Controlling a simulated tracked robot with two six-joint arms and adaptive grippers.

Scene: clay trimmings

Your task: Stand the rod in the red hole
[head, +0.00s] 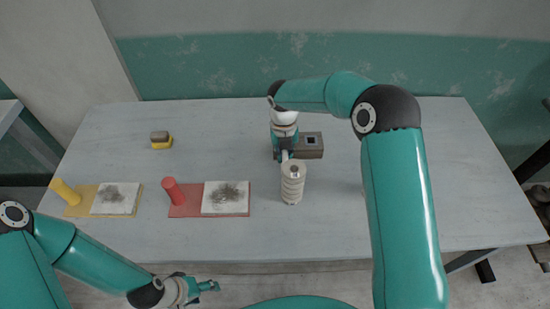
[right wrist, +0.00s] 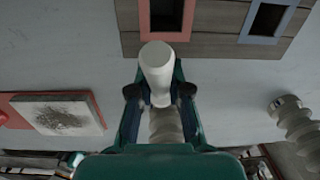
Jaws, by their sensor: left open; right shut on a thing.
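My right gripper (head: 285,154) is shut on a pale rod (right wrist: 157,65), held between its fingers in the right wrist view (right wrist: 159,92). A brown block (head: 310,152) stands beside the gripper on the table. In the right wrist view the block (right wrist: 215,47) has a red-rimmed hole (right wrist: 167,38) and a blue-rimmed hole (right wrist: 268,18). The rod's end appears just below the red rim in that view; its height over the block cannot be told. In the head view my arm hides the red hole. My left gripper (head: 207,287) is open and empty near the table's front edge.
A ribbed pale cylinder (head: 292,185) stands in front of the block; another ribbed piece (right wrist: 297,120) shows in the right wrist view. Red (head: 185,210) and yellow (head: 78,211) boards carry slabs with dark trimmings and coloured cylinders. A small yellow-based block (head: 161,144) lies behind.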

